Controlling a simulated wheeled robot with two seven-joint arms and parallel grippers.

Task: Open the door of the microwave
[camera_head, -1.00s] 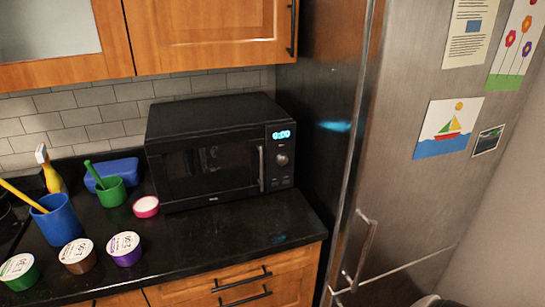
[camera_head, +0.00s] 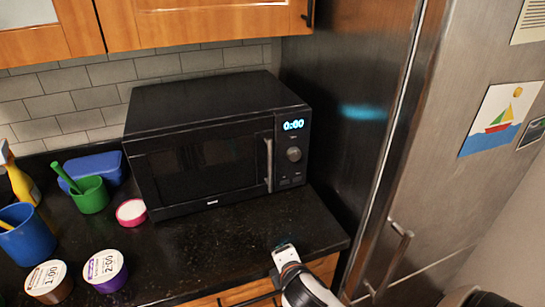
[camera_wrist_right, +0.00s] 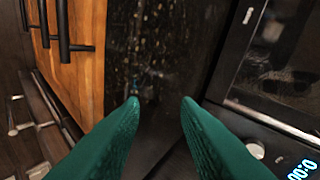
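The black microwave (camera_head: 205,165) stands on the dark counter with its door shut. Its upright silver handle (camera_head: 268,165) is on the right side of the door, beside the lit display and the knob (camera_head: 294,154). My right gripper (camera_head: 284,254) is over the counter's front edge, in front of and below the handle, apart from it. In the right wrist view its two green fingers (camera_wrist_right: 162,102) are spread with nothing between them. The microwave's handle (camera_wrist_right: 270,122) shows there at the right. My left gripper is out of view.
A steel fridge (camera_head: 440,170) stands close on the right. Cups (camera_head: 89,194), a pink-rimmed tub (camera_head: 131,212) and lidded pots (camera_head: 104,268) stand on the counter to the left. Counter (camera_head: 215,245) in front of the microwave is clear. Wooden cabinets (camera_head: 200,20) hang above.

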